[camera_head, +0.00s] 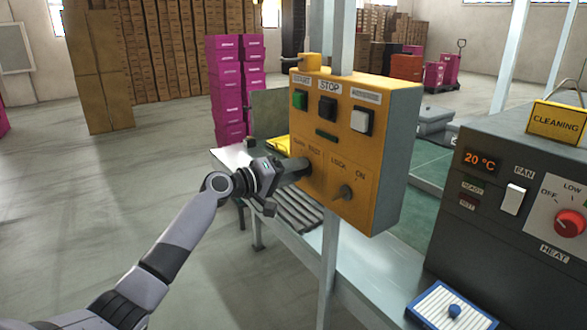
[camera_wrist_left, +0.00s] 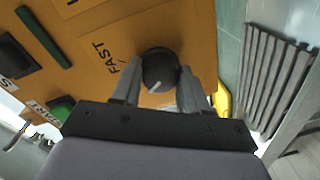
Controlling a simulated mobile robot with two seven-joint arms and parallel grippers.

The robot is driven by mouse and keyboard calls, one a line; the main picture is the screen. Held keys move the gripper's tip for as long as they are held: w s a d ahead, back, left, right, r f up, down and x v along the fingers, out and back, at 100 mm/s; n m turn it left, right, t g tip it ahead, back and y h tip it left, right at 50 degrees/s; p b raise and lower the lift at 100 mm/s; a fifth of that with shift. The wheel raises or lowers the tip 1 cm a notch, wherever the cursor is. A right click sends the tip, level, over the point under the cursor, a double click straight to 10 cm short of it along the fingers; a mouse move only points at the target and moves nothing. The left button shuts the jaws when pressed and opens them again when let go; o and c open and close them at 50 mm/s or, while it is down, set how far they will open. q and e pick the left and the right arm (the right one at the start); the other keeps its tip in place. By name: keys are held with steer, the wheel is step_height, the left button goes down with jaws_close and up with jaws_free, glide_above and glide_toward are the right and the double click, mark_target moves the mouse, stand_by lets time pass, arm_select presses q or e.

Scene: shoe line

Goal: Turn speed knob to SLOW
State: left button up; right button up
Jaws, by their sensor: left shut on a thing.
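The speed knob (camera_wrist_left: 160,70) is a round dark knob with a white pointer line on the yellow control box (camera_head: 385,110). My left gripper (camera_wrist_left: 158,84) has one finger on each side of it and is shut on it. The word FAST shows left of the knob in the left wrist view; the SLOW mark is not legible there. The pointer line is short and slanted, on the knob's face near my palm. In the head view my left gripper (camera_head: 298,170) reaches the box's lower left and largely hides the knob. My right gripper is not in view.
Beside it on the box is a LOCK/ON knob (camera_head: 345,191). Above are a green START button (camera_head: 299,99), a black STOP button (camera_head: 327,107) and a white button (camera_head: 361,121). A grey post (camera_head: 328,265) stands under the box. A heater unit (camera_head: 480,240) stands right.

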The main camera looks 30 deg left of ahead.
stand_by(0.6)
arm_select(q)
steer(key=o, duration=1.1)
steer(key=shift+c, duration=0.2)
steer(key=shift+s, duration=0.1)
steer(key=b+v, duration=0.1)
steer(key=v, duration=0.6)
